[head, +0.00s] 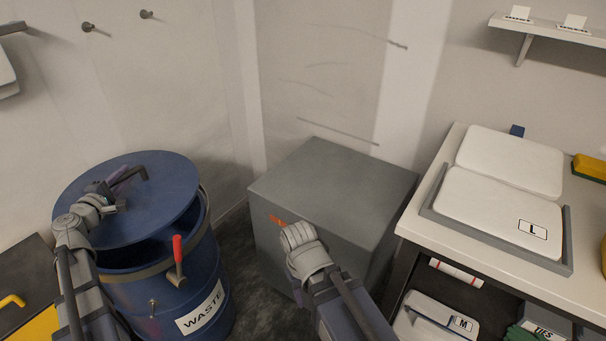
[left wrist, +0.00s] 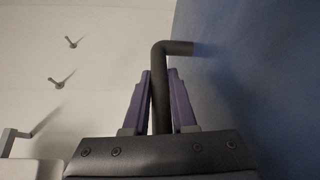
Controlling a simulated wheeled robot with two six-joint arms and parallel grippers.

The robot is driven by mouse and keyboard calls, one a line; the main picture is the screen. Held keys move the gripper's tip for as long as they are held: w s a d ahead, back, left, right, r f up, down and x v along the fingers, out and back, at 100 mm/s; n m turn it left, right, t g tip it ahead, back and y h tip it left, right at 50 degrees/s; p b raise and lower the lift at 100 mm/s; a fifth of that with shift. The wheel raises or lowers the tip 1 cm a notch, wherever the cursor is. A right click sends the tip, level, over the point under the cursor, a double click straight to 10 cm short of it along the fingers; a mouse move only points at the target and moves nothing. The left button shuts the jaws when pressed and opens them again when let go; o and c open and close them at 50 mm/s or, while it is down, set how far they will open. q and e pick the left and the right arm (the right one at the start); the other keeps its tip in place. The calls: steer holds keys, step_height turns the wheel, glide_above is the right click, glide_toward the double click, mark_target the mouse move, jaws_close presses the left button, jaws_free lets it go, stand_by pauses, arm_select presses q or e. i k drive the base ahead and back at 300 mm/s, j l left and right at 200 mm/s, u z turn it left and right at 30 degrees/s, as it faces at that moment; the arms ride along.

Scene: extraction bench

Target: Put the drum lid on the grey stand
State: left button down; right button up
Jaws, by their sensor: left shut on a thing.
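The blue drum lid (head: 165,190) is tilted over the blue waste drum (head: 185,300), with a dark gap between lid and drum at the front. My left gripper (head: 128,178) is over the lid and shut on its dark bent handle. In the left wrist view the purple fingers (left wrist: 162,105) stand on both sides of the handle (left wrist: 163,75), and the lid's blue face (left wrist: 260,80) fills the right. The grey stand (head: 330,185) is a box right of the drum with a bare top. My right arm reaches in front of the stand; the right gripper (head: 278,220) shows only an orange bit, its jaws unclear.
A red-handled clamp (head: 177,255) is on the drum's rim band. A white bench (head: 450,190) with a grey tray (head: 565,255) of white pads is at the right. Wall hooks (head: 88,27) are at the upper left. A dark cabinet (head: 25,265) with yellow is at the left.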

mark_target(326, 182)
steer(key=z, duration=1.8)
steer(key=j, duration=0.75)
